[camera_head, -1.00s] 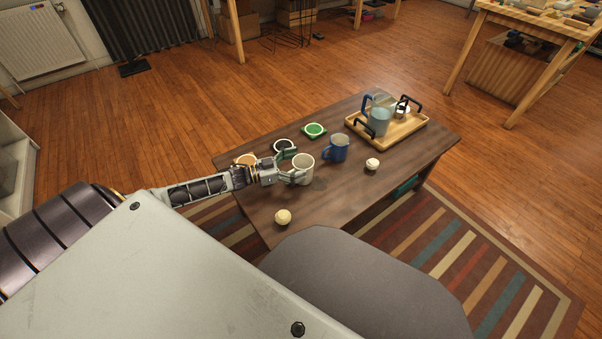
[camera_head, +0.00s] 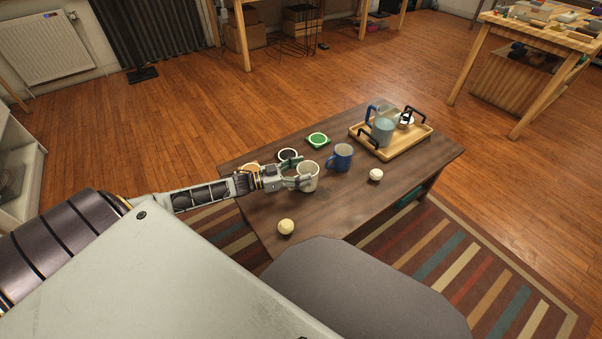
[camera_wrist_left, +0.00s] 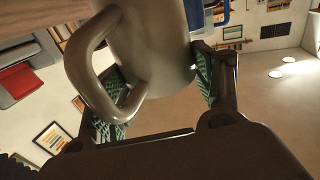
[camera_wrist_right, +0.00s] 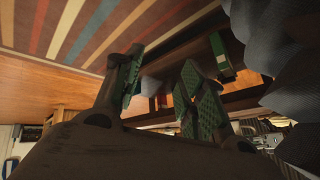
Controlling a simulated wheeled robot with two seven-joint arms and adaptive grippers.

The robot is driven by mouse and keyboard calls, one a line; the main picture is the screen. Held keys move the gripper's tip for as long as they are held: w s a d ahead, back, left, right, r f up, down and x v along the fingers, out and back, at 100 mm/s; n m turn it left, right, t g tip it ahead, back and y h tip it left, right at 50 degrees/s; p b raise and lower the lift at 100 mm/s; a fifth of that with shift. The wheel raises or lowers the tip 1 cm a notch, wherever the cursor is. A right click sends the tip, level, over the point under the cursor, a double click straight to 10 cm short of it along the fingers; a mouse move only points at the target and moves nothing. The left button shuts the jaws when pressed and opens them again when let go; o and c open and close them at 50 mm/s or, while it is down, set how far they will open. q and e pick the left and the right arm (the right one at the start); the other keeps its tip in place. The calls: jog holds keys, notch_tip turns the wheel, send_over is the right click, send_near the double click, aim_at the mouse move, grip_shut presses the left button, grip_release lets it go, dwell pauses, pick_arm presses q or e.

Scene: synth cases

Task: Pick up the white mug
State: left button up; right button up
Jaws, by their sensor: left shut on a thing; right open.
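The dark wooden table (camera_head: 335,207) also holds a wooden tray (camera_head: 408,146) with a jug and cups, a green coaster (camera_head: 318,140), a dark round coaster (camera_head: 288,155) and two pale balls (camera_head: 286,227) (camera_head: 376,175). A grey seat (camera_head: 365,290) stands at the near edge.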

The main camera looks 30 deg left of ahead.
pick_arm(q)
jog(key=shift+r, duration=0.6)
notch_tip(320, 180, up, 8)
jog(key=p, duration=0.4)
jog(key=shift+f, duration=0.2)
pick_arm(e)
notch_tip(320, 180, up, 9)
jog(key=d+g+h, duration=0.1)
jog(key=shift+s+d+f+n+g, duration=0.2)
jog(key=shift+s+d+n+g, duration=0.1)
jog(key=shift+d+n, duration=0.1)
